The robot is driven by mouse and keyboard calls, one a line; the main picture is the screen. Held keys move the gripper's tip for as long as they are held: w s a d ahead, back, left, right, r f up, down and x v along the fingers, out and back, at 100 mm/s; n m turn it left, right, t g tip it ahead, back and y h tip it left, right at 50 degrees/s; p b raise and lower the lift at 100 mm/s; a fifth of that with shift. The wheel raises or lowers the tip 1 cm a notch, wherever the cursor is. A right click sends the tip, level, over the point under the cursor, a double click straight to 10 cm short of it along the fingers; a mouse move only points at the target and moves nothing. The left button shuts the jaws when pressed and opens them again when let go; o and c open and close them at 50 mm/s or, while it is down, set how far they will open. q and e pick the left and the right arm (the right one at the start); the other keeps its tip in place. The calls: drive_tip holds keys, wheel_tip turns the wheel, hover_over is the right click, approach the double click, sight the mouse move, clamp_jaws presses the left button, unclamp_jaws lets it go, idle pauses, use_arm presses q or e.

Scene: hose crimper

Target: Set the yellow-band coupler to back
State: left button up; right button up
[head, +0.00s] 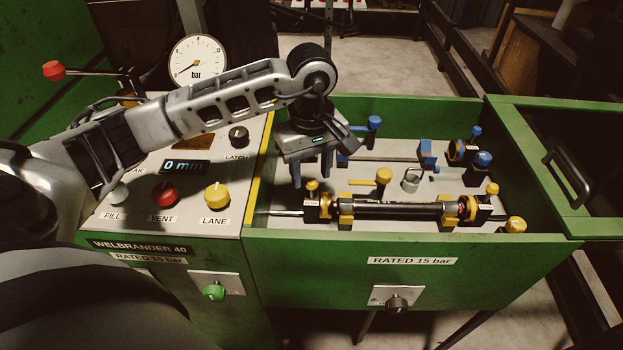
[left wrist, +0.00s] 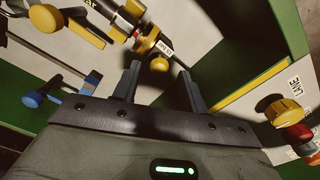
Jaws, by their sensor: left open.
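A yellow-marked row lies along the near side of the green bed (head: 320,252). A black hose (head: 400,210) rests there in yellow cradles. At its left end is a dark fitting with a white label and a yellow knob (head: 312,185). At its right end is another dark fitting (head: 470,207) with yellow parts. I cannot tell which part is the yellow-band coupler. My left gripper (head: 311,180) points down just above the left-end fitting, open and empty. In the left wrist view the yellow knob (left wrist: 158,64) appears between the fingertips (left wrist: 160,74). My right gripper is out of view.
A blue-marked row with blue knobs (head: 484,158) lies behind the yellow row. A taller yellow knob (head: 383,176) and a small silver cylinder (head: 411,180) stand between them. The control panel (head: 160,240) with LANE knob (head: 216,195) is left. A green open lid with handle is right.

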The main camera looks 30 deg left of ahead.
sight(311, 180)
use_arm(q)
drive_tip(key=shift+f, duration=1.85)
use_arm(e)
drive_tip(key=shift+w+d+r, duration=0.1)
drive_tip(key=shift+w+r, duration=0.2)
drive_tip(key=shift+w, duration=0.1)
